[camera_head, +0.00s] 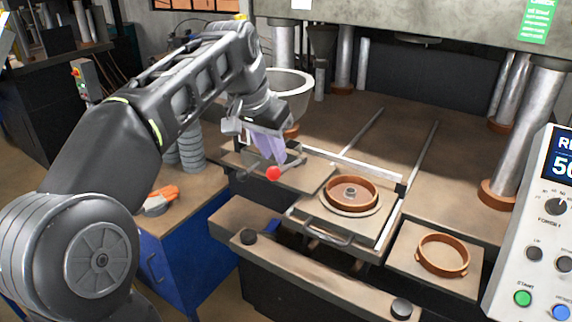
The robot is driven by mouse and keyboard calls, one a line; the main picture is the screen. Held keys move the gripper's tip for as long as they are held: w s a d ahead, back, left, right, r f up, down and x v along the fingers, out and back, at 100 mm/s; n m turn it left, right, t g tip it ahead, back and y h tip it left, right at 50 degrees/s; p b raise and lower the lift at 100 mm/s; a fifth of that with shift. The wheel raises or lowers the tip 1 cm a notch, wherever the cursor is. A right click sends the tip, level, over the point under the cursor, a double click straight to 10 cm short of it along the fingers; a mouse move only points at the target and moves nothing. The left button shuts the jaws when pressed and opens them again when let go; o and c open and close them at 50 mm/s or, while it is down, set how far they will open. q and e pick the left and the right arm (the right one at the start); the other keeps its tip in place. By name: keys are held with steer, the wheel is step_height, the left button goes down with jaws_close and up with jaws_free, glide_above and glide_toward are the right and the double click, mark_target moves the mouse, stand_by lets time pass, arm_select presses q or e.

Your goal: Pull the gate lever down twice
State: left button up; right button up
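The gate lever shows as a red ball knob (273,173) in the middle of the head view, on a thin grey rod that is partly hidden by my gripper. My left gripper (271,160) points down with its purple fingers just above and behind the knob in the picture. The fingers overlap one another, so I cannot tell whether they are open or closed on the rod. My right gripper is out of view.
A pale bowl-shaped hopper (290,84) stands behind my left gripper. A round brown mould (351,193) sits on a sliding tray right of the knob. A brown ring (443,254) lies further right. The control panel (540,230) stands at the right edge, and press columns rise behind.

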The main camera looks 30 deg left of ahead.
mark_target(274, 167)
arm_select(q)
steer(key=shift+f+b, duration=1.25)
steer(key=shift+f, duration=0.3)
step_height(274, 167, down, 9)
steer(key=b, duration=0.7)
step_height(274, 167, up, 10)
steer(key=p, duration=0.9)
steer(key=shift+w+r, duration=0.1)
steer(key=shift+r, duration=0.05)
steer(key=shift+r+p, duration=1.05)
steer(key=shift+f, duration=0.1)
